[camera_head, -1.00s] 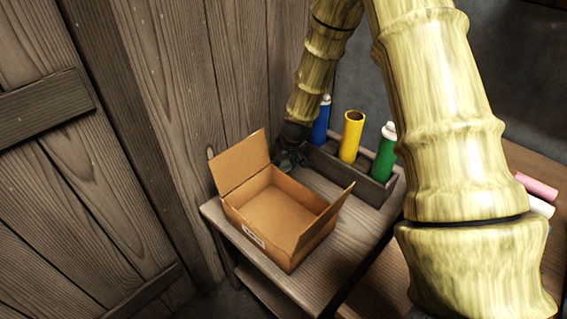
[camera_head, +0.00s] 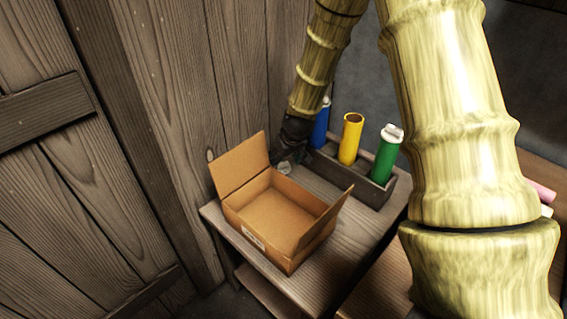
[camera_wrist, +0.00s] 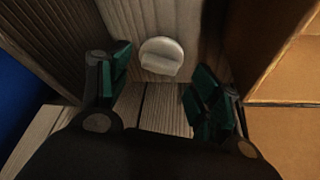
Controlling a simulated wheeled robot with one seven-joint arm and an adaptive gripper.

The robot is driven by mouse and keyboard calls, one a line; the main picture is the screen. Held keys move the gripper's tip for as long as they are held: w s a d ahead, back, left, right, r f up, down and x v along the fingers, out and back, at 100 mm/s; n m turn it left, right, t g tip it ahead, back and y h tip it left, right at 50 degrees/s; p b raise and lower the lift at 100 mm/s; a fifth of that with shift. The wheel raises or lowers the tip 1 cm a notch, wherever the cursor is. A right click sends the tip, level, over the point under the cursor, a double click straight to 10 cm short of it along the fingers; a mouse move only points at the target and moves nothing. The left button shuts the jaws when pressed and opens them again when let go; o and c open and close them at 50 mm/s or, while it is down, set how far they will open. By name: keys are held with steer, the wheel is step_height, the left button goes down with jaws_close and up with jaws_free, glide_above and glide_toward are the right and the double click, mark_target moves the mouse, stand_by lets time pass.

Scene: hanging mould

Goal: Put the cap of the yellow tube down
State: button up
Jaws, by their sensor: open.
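The yellow tube (camera_head: 350,140) stands in a grey holder with its dark open top uncapped. A pale round cap (camera_wrist: 161,56) rests on the table just ahead of and between my fingertips in the wrist view; it seems apart from both fingers. It also shows as a small pale shape (camera_head: 285,168) behind the cardboard box in the head view. My gripper (camera_wrist: 162,78) is open, with its green-padded fingers spread. In the head view my gripper (camera_head: 291,145) is dark and low beside the wooden wall, left of the holder; its fingertips are hard to make out.
An open cardboard box (camera_head: 253,236) with raised flaps stands on the wooden table (camera_head: 320,268), close to my gripper's right in the wrist view. The holder (camera_head: 371,193) also carries a blue tube (camera_head: 321,125) and a capped green tube (camera_head: 386,158). The wooden wall (camera_head: 180,120) is close by.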

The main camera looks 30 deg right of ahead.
steer(key=v, duration=0.8)
steer(key=shift+p, duration=0.35)
steer(key=shift+r, duration=0.15)
